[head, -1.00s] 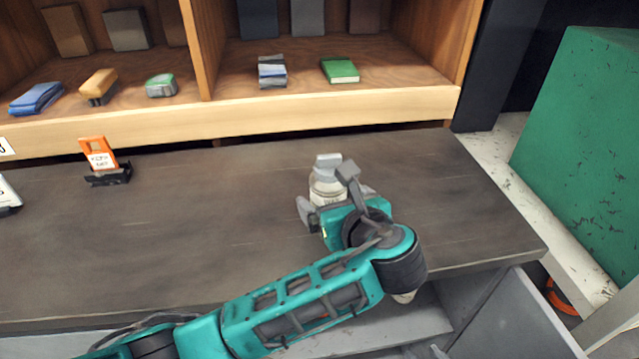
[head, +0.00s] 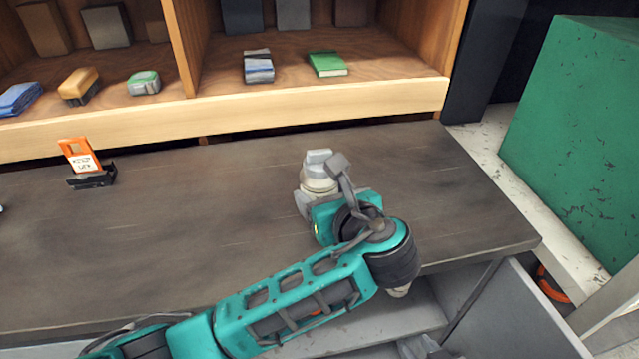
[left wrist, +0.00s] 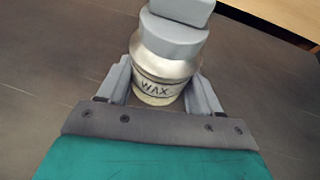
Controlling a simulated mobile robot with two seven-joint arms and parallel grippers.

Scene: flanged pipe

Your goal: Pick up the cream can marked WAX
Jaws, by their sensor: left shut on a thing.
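The cream can marked WAX (left wrist: 157,87) is between the two fingers of my left gripper (left wrist: 163,92) in the left wrist view. It has a cream band with the word WAX, a silvery shoulder and a grey cap. My left gripper is shut on it. In the head view the can (head: 318,182) shows above the dark workbench (head: 200,230), partly hidden by my left gripper (head: 318,198) and wrist. I cannot tell whether its base touches the bench.
Behind is a wooden shelf (head: 250,108) with brushes, sponges and a green block. A large green box (head: 580,140) stands at the right. The bench's middle is clear.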

